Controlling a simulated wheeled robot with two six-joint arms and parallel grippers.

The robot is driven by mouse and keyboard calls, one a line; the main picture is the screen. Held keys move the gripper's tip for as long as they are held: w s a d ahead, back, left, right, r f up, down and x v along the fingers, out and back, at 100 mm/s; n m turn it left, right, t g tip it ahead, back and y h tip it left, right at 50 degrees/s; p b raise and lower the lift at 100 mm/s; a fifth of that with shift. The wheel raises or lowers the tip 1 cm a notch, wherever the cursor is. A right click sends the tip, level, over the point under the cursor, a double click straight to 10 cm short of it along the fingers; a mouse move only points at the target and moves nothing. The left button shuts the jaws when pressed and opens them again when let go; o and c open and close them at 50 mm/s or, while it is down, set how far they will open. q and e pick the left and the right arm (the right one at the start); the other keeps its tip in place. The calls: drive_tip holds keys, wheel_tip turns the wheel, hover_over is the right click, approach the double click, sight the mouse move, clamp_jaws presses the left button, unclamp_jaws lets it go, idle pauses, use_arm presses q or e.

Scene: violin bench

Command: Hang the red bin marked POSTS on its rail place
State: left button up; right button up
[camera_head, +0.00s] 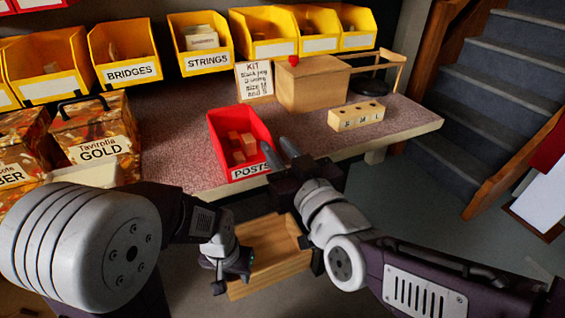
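The red bin marked POSTS (214,126) stands on the bench near its front edge, with several small wooden blocks (240,148) inside. My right gripper (279,151) is at the bin's right side, its two dark fingers apart with a gap between them. One finger is close to the bin's right wall; I cannot tell whether it touches. My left gripper (232,283) is low in front of the bench, at the left side of a wooden box (272,262); its fingers are partly hidden. Yellow bins marked BRIDGES (130,72) and STRINGS (207,60) hang along the back.
More yellow bins (297,45) hang to the right, and parts of red bins (40,4) show at top left. A KIT card (254,81), wooden case (312,88) and S M L block (357,116) stand on the bench (172,150). Stairs (500,80) lie right.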

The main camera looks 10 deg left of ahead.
sight(262, 126)
drive_tip(key=shift+s+r, duration=0.1)
drive_tip(key=shift+r, duration=0.05)
drive_tip(key=shift+x, duration=4.45)
clamp_jaws()
drive_tip(key=shift+r+p, duration=1.2)
drive_tip(key=shift+r, duration=0.25)
